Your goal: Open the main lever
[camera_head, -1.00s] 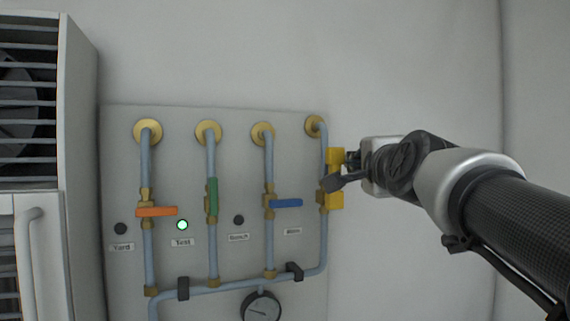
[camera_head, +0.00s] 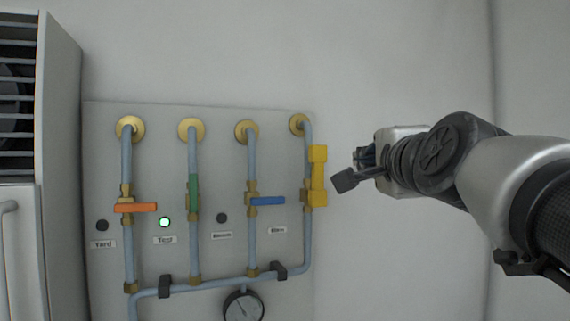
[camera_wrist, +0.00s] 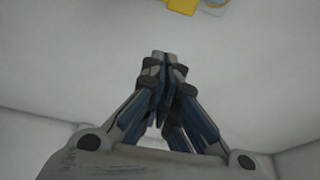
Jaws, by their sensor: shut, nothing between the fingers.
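The yellow lever (camera_head: 318,176) is on the rightmost pipe of the wall panel and stands upright, along the pipe. I take it for the main lever; the label (camera_head: 277,230) to its left is too small to read surely. In the wrist view a piece of yellow (camera_wrist: 182,5) shows at the top edge, beyond the fingertips. My gripper (camera_head: 346,180) is to the right of the yellow lever, apart from it, with bare wall between. In the wrist view my gripper (camera_wrist: 162,60) has its fingertips together with nothing between them.
An orange lever (camera_head: 135,208) and a blue lever (camera_head: 267,201) lie crosswise to their pipes; a green lever (camera_head: 194,193) stands along its pipe. A green lamp (camera_head: 165,222) is lit above "Test". A gauge (camera_head: 243,307) hangs below. The wall right of the panel is bare.

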